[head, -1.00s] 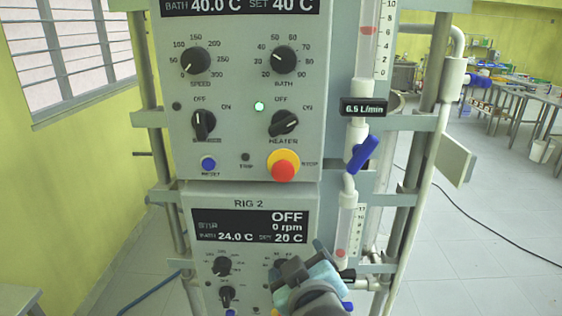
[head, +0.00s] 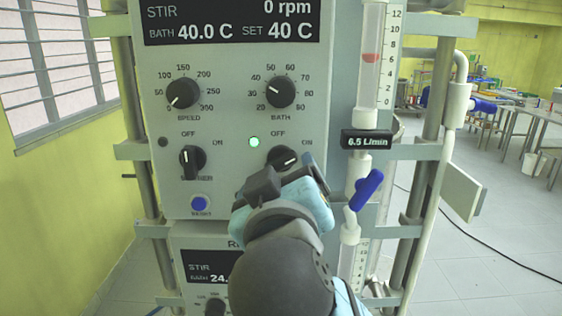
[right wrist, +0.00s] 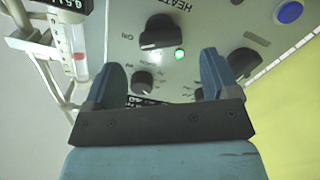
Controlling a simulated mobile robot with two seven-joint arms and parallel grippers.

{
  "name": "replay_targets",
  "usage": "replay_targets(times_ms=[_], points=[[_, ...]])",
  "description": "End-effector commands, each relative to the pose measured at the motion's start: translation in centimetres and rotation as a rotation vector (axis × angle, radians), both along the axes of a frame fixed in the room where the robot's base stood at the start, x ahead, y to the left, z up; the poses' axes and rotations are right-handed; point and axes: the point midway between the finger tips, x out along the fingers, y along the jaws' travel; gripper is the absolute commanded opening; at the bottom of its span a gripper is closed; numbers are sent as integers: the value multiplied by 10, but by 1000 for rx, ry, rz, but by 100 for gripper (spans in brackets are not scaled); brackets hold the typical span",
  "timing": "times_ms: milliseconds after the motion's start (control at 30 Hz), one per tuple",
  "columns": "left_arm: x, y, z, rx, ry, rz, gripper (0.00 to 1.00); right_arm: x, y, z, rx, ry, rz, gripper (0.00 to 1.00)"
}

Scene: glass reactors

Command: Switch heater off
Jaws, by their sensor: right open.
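The heater knob (head: 281,158) is a black knob on the grey upper control panel. Its pointer is turned right, towards ON, and the green lamp (head: 253,142) beside it is lit. My right gripper (head: 288,174) is open just below and in front of the knob, hiding the red-and-yellow stop button and the HEATER label. In the right wrist view the heater knob (right wrist: 159,32) appears upside down, ahead of the gap between the open fingers (right wrist: 163,76). No contact with the knob shows. My left gripper is not in view.
The stirrer knob (head: 192,160) and blue reset button (head: 201,204) are left of my gripper. The bath knob (head: 280,92) is above. A flowmeter (head: 370,60) and a blue valve handle (head: 367,190) stand close on the right. A second panel (head: 205,234) is below.

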Motion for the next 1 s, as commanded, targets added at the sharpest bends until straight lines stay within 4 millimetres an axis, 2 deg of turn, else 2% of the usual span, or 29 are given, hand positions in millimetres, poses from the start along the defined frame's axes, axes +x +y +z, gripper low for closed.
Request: replay_targets(times_ms=[100,300,467,700,767,933,1000], points=[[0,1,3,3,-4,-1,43,24,-1,1,-3,0,-4,81],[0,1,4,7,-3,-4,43,49,0,0,-3,0,-1,81],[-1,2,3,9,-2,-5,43,56,0,0,0,0,0,81],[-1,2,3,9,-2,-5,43,57,0,0,0,0,0,81],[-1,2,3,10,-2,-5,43,57,0,0,0,0,0,69],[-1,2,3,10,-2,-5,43,56,0,0,0,0,0,31],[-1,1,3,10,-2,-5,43,56,0,0,0,0,0,32]])
